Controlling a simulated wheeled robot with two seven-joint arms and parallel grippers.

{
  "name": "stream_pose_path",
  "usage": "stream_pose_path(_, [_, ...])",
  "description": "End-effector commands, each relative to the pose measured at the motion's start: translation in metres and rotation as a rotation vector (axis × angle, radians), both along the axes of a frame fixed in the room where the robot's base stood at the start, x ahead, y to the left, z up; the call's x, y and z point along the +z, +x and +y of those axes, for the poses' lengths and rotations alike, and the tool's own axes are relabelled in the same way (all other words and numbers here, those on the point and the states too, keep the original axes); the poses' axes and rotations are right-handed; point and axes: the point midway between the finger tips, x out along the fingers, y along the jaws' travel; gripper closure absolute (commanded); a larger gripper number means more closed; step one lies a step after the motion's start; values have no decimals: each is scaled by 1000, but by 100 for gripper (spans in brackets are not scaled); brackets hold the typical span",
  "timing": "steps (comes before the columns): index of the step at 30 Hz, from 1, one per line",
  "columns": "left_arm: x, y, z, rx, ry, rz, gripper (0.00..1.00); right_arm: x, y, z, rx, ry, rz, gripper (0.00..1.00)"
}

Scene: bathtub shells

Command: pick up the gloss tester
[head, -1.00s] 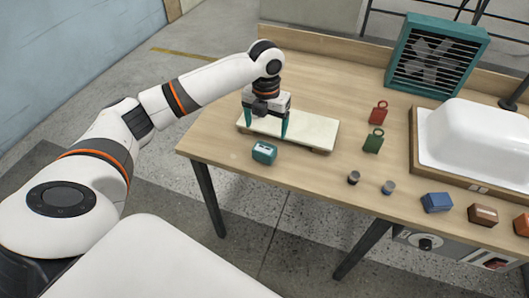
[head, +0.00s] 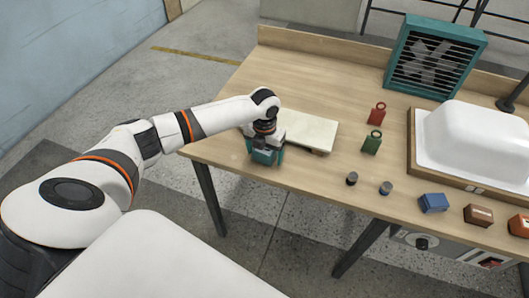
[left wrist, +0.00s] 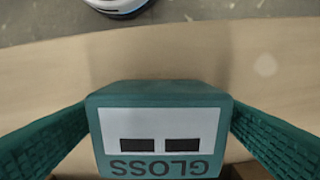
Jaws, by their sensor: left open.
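In the head view the tester (head: 264,157) stands near the table's front left edge, partly hidden by my gripper. My left gripper (head: 266,153) is over it, with its teal fingers open on either side. In the left wrist view the fingers flank the box at left and right. I cannot tell whether they touch it. My right gripper is not in view.
A pale board (head: 311,130) lies just behind the tester. Red (head: 377,113) and green (head: 372,142) tagged weights, two small dark cups (head: 352,178), and blue (head: 433,203) and brown boxes stand to the right. A white tub shell (head: 485,140) and a teal fan (head: 436,57) are farther off.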

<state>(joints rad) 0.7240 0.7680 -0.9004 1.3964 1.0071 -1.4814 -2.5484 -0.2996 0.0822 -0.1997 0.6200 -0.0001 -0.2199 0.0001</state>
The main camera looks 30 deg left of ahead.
Motion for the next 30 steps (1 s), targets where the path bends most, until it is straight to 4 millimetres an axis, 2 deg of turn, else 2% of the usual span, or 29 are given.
stream_pose_path(6, [-1, 0, 0, 0, 0, 0, 15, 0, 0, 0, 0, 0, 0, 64])
stream_pose_path(16, [-1, 0, 0, 1, 0, -1, 68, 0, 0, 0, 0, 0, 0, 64])
stream_pose_path(24, [3, 1, 0, 1, -1, -3, 68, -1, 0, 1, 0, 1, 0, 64])
stream_pose_path(26, [10, 2, 0, 1, -1, -5, 68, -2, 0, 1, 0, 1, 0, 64])
stream_pose_path(30, [35, 2, 1, 0, -1, -7, 68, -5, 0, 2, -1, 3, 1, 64])
